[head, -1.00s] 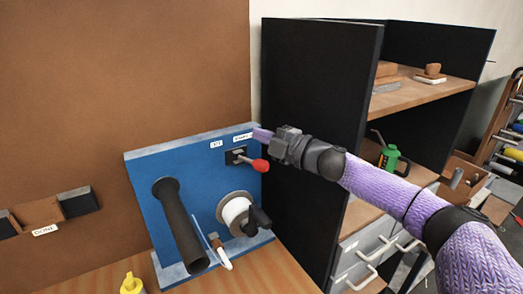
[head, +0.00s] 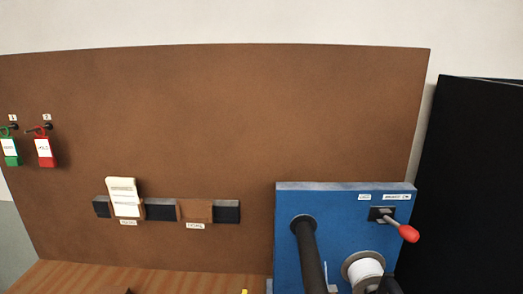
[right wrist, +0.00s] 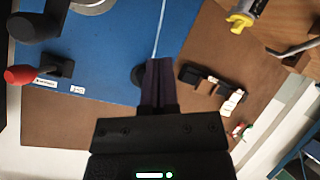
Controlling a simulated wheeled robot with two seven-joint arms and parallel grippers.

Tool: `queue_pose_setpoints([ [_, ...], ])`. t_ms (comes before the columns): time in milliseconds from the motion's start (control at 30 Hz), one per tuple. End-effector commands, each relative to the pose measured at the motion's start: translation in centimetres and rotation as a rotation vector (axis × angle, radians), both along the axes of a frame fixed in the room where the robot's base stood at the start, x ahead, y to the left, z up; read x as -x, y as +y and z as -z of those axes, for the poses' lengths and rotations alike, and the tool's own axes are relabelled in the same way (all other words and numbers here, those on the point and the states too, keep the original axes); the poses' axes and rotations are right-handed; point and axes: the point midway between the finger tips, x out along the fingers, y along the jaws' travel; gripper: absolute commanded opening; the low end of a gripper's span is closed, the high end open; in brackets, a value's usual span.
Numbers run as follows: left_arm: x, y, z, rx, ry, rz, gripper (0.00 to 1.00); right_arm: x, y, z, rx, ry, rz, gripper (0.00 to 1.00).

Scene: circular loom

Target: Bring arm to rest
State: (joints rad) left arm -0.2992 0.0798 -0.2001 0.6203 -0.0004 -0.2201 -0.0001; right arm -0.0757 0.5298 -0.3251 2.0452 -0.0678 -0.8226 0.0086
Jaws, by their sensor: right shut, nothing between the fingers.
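My right gripper (right wrist: 158,88) shows in the right wrist view with its dark fingers together and nothing between them. It hangs in front of the blue machine panel (right wrist: 110,75) and the brown board, apart from the lever. The lever with a red knob (head: 409,233) sticks out to the right from the panel (head: 345,205) in the head view; it also shows at the left of the right wrist view (right wrist: 20,75). Neither of my arms shows in the head view, and my left gripper is in no view.
A black tube (head: 310,255) and a white spool (head: 365,270) stick out from the panel. The brown board (head: 220,120) carries a holder with a white card (head: 123,197), an empty holder (head: 195,211), and green (head: 11,150) and red (head: 45,152) tags. A black cabinet (head: 480,180) stands right.

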Motion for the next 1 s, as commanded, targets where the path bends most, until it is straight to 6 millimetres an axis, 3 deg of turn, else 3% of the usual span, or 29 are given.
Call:
queue_pose_setpoints([
  [33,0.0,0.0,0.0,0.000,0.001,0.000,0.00,2.3,0.7,1.3,-0.052,0.091,0.049,0.00],
  [200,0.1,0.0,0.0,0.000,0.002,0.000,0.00,9.9,1.7,4.0,-0.176,0.387,0.212,0.00],
  [467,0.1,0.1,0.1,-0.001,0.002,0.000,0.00,20.3,2.5,5.2,-0.295,0.769,0.411,0.00],
  [500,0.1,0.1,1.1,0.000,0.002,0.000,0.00,19.6,2.5,7.6,-0.283,0.769,0.404,0.00],
  [767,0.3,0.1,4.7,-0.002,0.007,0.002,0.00,19.3,2.5,19.4,-0.260,0.814,0.404,0.00],
  [867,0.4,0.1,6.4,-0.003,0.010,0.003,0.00,20.0,2.4,24.7,-0.250,0.838,0.404,0.00],
  [967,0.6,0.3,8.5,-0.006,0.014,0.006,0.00,21.6,2.1,31.1,-0.236,0.868,0.404,0.00],
  [1000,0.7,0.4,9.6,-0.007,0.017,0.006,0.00,22.7,1.9,34.2,-0.229,0.884,0.405,0.00],
])
